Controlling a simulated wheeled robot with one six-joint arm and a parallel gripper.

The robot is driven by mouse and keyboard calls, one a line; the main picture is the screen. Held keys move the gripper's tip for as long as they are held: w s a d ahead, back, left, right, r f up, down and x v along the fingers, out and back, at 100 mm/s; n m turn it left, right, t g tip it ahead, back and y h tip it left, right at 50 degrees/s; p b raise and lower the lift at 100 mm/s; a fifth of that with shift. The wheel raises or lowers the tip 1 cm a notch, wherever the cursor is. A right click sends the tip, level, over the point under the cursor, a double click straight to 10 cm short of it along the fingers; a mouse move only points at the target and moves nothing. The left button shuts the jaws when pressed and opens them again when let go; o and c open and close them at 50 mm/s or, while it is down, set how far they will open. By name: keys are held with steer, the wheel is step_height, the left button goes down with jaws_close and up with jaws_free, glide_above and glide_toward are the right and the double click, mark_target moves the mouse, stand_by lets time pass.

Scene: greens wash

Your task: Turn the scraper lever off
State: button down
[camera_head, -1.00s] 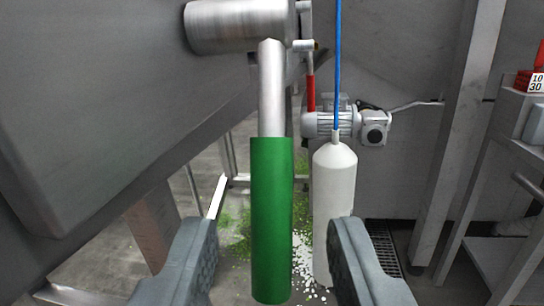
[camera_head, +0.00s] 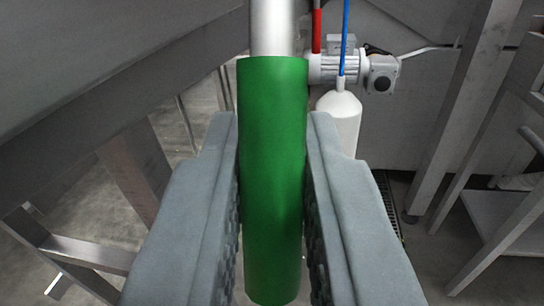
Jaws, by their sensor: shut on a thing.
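The scraper lever has a green grip (camera_head: 272,110) on a bare metal rod (camera_head: 272,28). It hangs straight down in the middle of the head camera view. My gripper (camera_head: 272,190) is shut on the green grip, with one grey finger on each side of it. The lower end of the grip shows between the fingers. The top of the rod and its pivot are out of view.
A motor (camera_head: 345,68) and a red handle (camera_head: 317,30) are behind. Metal machine panels (camera_head: 90,60) fill the left; a steel post (camera_head: 465,110) stands right.

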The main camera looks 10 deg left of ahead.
mark_target(292, 138)
steer(key=w+t, duration=0.2)
steer(key=shift+w+f+n+t+y, duration=0.1)
steer(key=shift+f+n+t+y, duration=0.2)
steer(key=shift+f+t+y, duration=0.1)
steer(key=shift+w+n+t, duration=0.3)
steer(key=shift+w+t, duration=0.3)
steer(key=shift+t, duration=0.4)
steer(key=c, duration=1.4)
jaws_free()
